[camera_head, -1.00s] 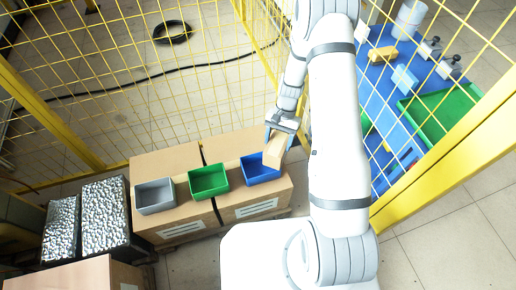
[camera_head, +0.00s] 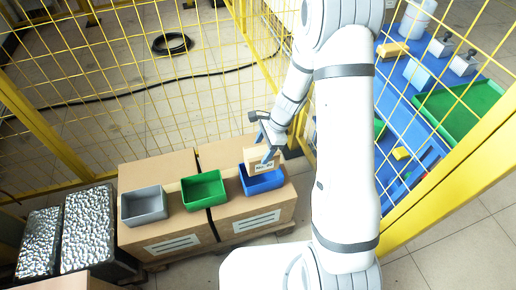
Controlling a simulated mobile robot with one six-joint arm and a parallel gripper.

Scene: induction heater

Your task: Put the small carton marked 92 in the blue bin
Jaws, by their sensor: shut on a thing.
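The small carton (camera_head: 262,161) is tan with a white label. The print on the label is too small to read surely. My gripper (camera_head: 268,147) is shut on the carton and holds it over the blue bin (camera_head: 263,181). The carton covers the back part of the bin's opening. I cannot tell whether its lower edge is inside the bin or just above it. The blue bin stands on a large cardboard box, at the right end of a row of bins.
A green bin (camera_head: 204,190) and a grey bin (camera_head: 144,206) stand left of the blue bin on large cardboard boxes (camera_head: 174,240). Yellow mesh fencing (camera_head: 110,90) runs behind. A blue table (camera_head: 400,75) with a green tray (camera_head: 465,108) is at right.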

